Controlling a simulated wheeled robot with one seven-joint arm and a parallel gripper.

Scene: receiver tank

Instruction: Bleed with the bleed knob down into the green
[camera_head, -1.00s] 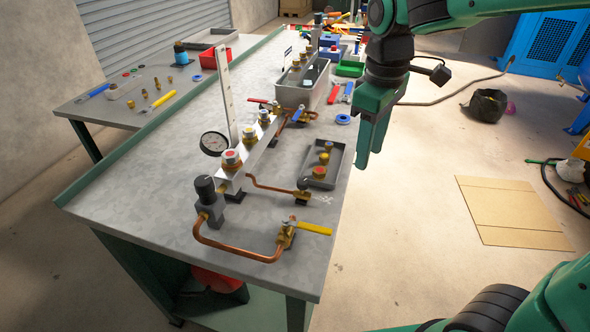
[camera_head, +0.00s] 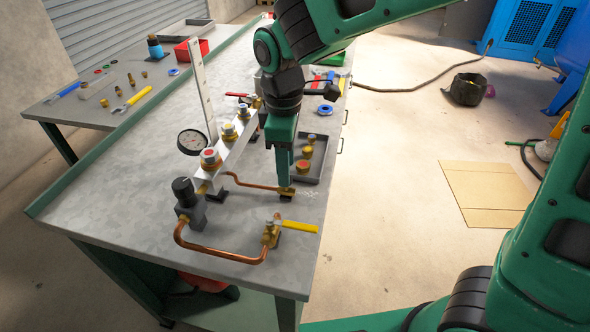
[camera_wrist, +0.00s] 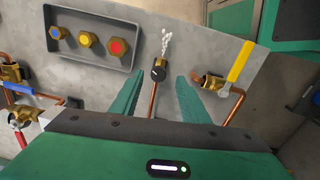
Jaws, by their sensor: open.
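The bleed knob (camera_wrist: 158,73) is a small dark knob with a light mark, on a brass fitting at the end of a thin copper pipe. White puffs (camera_wrist: 165,42) show beside its outlet. My gripper (camera_wrist: 160,84) is open, its fingers to either side of the knob in the wrist view; I cannot tell whether they touch it. In the head view my gripper (camera_head: 284,183) points down over the fitting and mostly hides the knob. The round gauge (camera_head: 191,142) stands left of the manifold; its needle and any green zone are too small to read.
A yellow-handled valve (camera_head: 298,227) sits near the bench front, beside the gripper in the wrist view. A black regulator knob (camera_head: 183,190) stands at the manifold (camera_head: 233,153) end. A grey tray (camera_head: 318,165) with colored caps lies close behind the gripper.

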